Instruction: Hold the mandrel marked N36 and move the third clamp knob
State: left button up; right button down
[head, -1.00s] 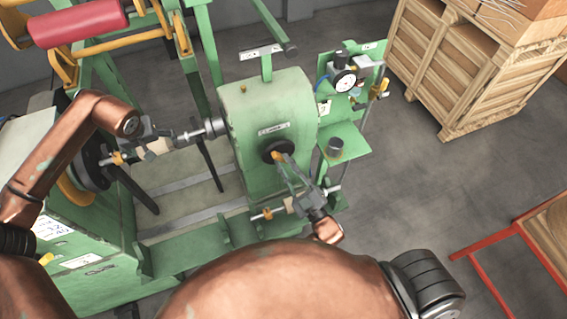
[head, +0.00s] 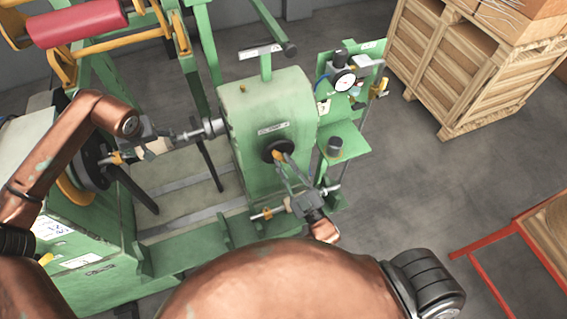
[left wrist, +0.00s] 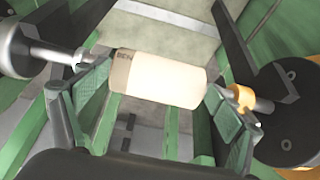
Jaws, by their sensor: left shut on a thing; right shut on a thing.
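The mandrel (left wrist: 160,82) is a pale cylinder with dark, partly hidden lettering at its left end; I cannot read N36 on it. It lies between the green-padded fingers of my left gripper (left wrist: 157,100), which is shut on it. In the head view, my left gripper (head: 158,146) is between the black flange and the grey spindle of the machine. My right gripper (head: 281,162) is shut on an orange-tipped knob (head: 277,153) at the black hub on the green housing's front. The fingers partly hide this knob. I cannot tell which clamp knob it is.
The green machine housing (head: 262,103) stands in the middle, with a dial gauge (head: 345,81) on a bracket to its right. A red roll (head: 75,22) hangs at upper left. A wooden crate (head: 480,75) stands at upper right. A red frame (head: 490,262) is at lower right. Floor between is clear.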

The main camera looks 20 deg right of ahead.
aim_at(283, 161)
jog(key=shift+a+f, duration=0.25)
jog(key=shift+f, duration=0.15)
jog(key=c, duration=2.1)
grip_release()
jog(key=shift+o, duration=0.8)
jog(key=shift+d+r, duration=0.15)
jog(key=shift+r, duration=0.05)
jog(key=shift+f, duration=0.1)
jog(key=shift+s, duration=0.1)
jog(key=shift+d+v, duration=0.2)
jog(key=shift+v, duration=1.25)
jog(key=d+r+v, duration=0.1)
jog(key=v, duration=0.9)
jog(key=shift+s+d, duration=0.25)
jog(key=shift+s, duration=0.05)
